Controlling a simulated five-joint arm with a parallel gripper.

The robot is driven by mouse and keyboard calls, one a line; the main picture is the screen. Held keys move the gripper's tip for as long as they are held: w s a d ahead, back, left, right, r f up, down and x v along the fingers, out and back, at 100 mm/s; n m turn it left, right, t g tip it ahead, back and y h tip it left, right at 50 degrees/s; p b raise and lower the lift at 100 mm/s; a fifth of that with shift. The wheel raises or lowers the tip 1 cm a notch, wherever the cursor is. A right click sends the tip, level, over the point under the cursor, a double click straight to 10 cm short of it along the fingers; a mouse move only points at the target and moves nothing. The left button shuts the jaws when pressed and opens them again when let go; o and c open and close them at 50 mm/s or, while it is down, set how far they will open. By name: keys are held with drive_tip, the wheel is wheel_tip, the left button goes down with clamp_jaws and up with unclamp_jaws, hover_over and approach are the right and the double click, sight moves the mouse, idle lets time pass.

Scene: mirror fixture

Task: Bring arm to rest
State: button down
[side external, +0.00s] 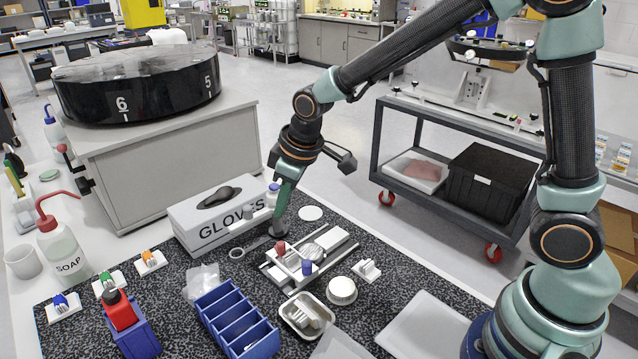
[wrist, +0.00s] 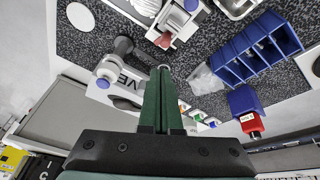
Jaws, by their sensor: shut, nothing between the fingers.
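My gripper (side external: 279,226) points down just right of the gloves box, at the fixture's back left. Its green fingers are together and empty, and its tip also shows in the wrist view (wrist: 163,72). The mirror fixture (side external: 305,258) sits on the speckled dark mat, with a red knob (side external: 281,248) and a blue knob (side external: 307,267). In the wrist view, the fixture (wrist: 178,22) is beyond the fingertips, apart from them. Whether the fingertips touch the mat cannot be told.
The gloves box (side external: 215,218) stands close left of my gripper, with a blue-capped item (side external: 273,189) beside the fingers. A blue divided bin (side external: 237,322), a white dish (side external: 342,290) and a metal tray (side external: 306,314) stand in front. A cart (side external: 440,125) stands behind.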

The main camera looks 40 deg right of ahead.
drive_tip(key=shift+d+r, duration=0.15)
drive_tip(key=shift+r, duration=0.1)
